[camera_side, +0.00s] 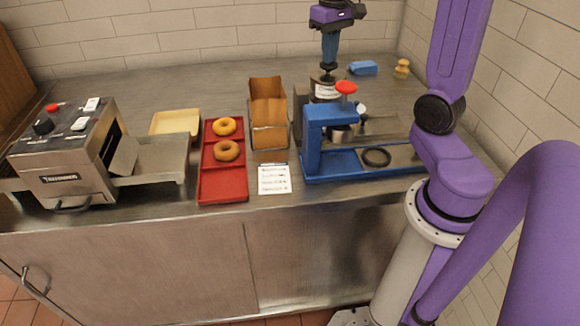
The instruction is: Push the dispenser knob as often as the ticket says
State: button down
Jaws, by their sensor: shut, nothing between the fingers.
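A blue stand (312,150) on the right part of the counter carries a red knob (346,87) on top. Behind its left end is a container with a white label (325,91), partly hidden by the stand. My gripper (328,72) points down, shut and empty, just above this labelled container and up-left of the red knob in the picture. Whether it touches the container's top I cannot tell. The white ticket (273,179) lies at the counter's front edge, left of the stand; its lines are too small to read.
A red tray (222,187) holds two bagels. A toaster (65,160) stands at the left, with a pale yellow tray (175,123) behind its slide. A brown-lined holder (269,137) stands left of the stand. A blue block (363,68) and a small wooden object (402,68) lie behind.

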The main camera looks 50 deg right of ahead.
dwell(0.4)
jog(key=shift+r, duration=2.25)
jog(key=shift+f, duration=0.15)
jog(key=shift+f, duration=2.2)
jog(key=shift+r, duration=2.35)
jog(key=shift+r, duration=3)
